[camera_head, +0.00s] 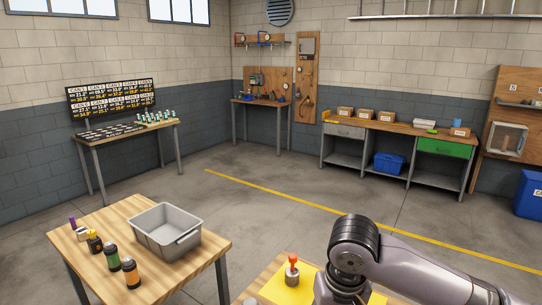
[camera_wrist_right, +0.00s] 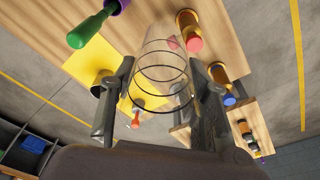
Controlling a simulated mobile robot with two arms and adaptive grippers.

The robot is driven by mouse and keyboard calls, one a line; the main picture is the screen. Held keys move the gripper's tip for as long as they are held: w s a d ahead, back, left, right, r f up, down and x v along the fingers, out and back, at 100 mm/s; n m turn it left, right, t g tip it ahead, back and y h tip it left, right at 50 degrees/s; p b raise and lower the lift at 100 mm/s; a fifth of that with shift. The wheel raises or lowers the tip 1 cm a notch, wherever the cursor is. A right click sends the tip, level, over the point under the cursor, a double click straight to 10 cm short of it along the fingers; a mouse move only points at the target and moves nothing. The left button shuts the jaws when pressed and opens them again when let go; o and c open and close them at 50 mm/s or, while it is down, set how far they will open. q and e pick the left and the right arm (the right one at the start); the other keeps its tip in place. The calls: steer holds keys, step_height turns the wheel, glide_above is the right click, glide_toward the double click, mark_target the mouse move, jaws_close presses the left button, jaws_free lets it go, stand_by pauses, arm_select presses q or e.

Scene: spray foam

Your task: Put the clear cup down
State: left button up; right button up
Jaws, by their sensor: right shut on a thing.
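The clear cup (camera_wrist_right: 163,58) is a transparent cylinder with dark rings, seen in the right wrist view. My right gripper (camera_wrist_right: 162,74) is shut on it, one finger on each side. Its far end overlaps the wooden table (camera_wrist_right: 225,20) in the picture; I cannot tell whether it touches anything. In the head view my right arm comes in at the lower right, over the near table's yellow mat (camera_head: 275,291); the gripper and cup do not show there. My left gripper is not in view.
A can with a red-orange top (camera_head: 292,271) stands on the mat. In the wrist view, a green-and-purple item (camera_wrist_right: 92,27) and an orange cylinder (camera_wrist_right: 188,28) are near the cup. The left table holds a grey bin (camera_head: 166,231) and several small canisters (camera_head: 131,272).

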steer(key=s+d+m, duration=0.1)
steer(key=s+d, duration=0.1)
steer(key=d, duration=0.6)
step_height(320, 180, down, 8)
steer(key=b, duration=0.7)
step_height(320, 180, up, 8)
steer(key=p, duration=0.7)
arm_select(q)
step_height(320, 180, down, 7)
steer(key=b, duration=0.7)
arm_select(e)
steer(key=s+f, duration=0.3)
steer(key=f, duration=0.2)
steer(key=shift+s+f, duration=0.3)
steer(key=shift+s, duration=0.1)
steer(key=shift+s+a, duration=0.1)
steer(key=shift+a, duration=0.1)
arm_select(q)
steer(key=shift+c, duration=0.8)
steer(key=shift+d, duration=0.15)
arm_select(e)
steer(key=shift+d, duration=0.1)
